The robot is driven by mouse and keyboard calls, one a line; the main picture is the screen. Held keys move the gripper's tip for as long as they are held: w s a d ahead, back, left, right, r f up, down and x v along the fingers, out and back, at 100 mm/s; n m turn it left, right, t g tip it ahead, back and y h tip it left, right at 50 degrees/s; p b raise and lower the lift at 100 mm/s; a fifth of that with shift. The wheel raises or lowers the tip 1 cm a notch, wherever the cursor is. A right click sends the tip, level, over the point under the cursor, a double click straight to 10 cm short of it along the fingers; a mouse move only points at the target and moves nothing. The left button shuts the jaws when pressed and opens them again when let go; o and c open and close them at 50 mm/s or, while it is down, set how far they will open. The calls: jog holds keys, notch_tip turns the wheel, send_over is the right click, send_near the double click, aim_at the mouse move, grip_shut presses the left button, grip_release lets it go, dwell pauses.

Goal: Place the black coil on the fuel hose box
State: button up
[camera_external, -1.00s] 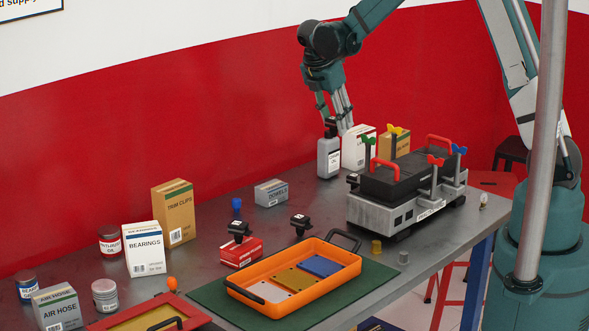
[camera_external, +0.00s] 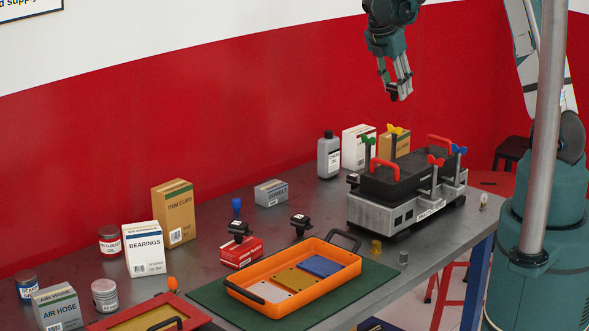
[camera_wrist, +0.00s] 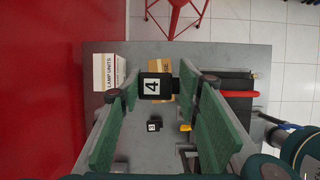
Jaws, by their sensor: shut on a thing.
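My gripper (camera_external: 396,90) is high above the back right of the table, beyond the engine trainer. It is shut on a black coil (camera_wrist: 151,86) marked 4, between the green finger pads in the wrist view. In the outside view the coil is a small dark shape at the fingertips. A brown box (camera_external: 402,143) stands on the table below, behind the trainer. It also shows in the wrist view (camera_wrist: 159,68), partly hidden by the coil, with a label ending that looks like "SE"; its full name is not readable. The coil is clear of the box.
The engine trainer (camera_external: 370,209) with upright coloured wing handles stands before the brown box. A white box (camera_external: 357,145) and grey bottle (camera_external: 329,158) stand left of it. Other black coils stand on a red box (camera_external: 240,252) and on the table (camera_external: 300,224). An orange tray (camera_external: 262,301) lies in front.

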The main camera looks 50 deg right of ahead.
aim_at(394, 97)
jog(key=shift+d, duration=0.1)
dwell(0.3)
jog(key=shift+f, duration=2.9)
jog(key=shift+f, duration=0.15)
jog(key=shift+f+p, duration=0.35)
jog(key=shift+f, duration=1.55)
jog(key=shift+f, duration=0.15)
jog(key=o, duration=0.6)
jog(key=shift+c, duration=0.2)
jog(key=o, duration=0.4)
